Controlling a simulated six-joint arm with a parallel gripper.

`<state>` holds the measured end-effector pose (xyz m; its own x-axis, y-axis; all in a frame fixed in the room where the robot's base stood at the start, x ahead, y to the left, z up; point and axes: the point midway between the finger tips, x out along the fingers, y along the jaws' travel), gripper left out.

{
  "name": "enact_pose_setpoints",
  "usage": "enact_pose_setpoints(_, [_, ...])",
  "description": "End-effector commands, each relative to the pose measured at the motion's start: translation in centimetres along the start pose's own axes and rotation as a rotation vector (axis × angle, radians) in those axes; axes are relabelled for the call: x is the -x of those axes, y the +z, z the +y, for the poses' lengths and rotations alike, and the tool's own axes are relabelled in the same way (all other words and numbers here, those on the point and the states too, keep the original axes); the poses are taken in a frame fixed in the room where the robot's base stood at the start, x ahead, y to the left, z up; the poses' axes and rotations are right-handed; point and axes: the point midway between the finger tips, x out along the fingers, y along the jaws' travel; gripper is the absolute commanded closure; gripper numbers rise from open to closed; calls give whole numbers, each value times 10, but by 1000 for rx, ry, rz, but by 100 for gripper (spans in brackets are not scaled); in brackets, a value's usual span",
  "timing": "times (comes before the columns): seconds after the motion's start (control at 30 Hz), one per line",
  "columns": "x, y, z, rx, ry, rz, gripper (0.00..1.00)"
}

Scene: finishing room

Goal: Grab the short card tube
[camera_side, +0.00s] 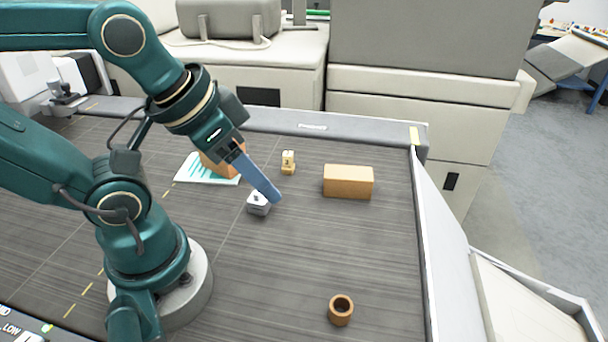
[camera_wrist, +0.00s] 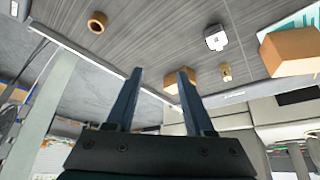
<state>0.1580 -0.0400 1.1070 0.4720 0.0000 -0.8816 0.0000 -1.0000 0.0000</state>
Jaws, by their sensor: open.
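The short card tube (camera_side: 341,310) is a small brown hollow ring standing upright, its open end up, on the grey table at the front right in the side view. It also shows at the top left of the wrist view (camera_wrist: 97,22). My gripper (camera_side: 272,192) hangs above the table, far behind and to the left of the tube, over a small grey block. In the wrist view my gripper (camera_wrist: 158,72) has its two blue fingers apart with nothing held between them. The tube lies outside the fingers, beyond the left one.
A grey block (camera_side: 258,204), a small tan piece (camera_side: 288,162) and a cardboard box (camera_side: 348,182) stand on the table (camera_side: 240,285). Another box (camera_side: 212,163) sits on a white and teal sheet (camera_side: 190,170). A raised rim (camera_side: 424,240) bounds the right side. The table around the tube is clear.

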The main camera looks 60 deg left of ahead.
Motion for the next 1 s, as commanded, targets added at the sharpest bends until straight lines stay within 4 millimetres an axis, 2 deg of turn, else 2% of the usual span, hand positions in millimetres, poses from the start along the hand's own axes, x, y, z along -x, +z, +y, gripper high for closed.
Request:
enact_pose_setpoints(0.07, [0, 0, 0, 0, 0, 0, 47])
enact_pose_setpoints(0.1, [0, 0, 0, 0, 0, 0, 43])
enact_pose_setpoints(0.17, [0, 0, 0, 0, 0, 0, 24])
enact_pose_setpoints(0.47, [0, 1, 0, 4, 0, -3, 24])
enact_pose_setpoints(0.6, [6, 0, 12, 64, 58, -28, 24])
enact_pose_setpoints(0.77, [2, -1, 35, 191, 159, -182, 24])
enact_pose_setpoints(1.0, [-14, -8, 64, 422, 290, -481, 24])
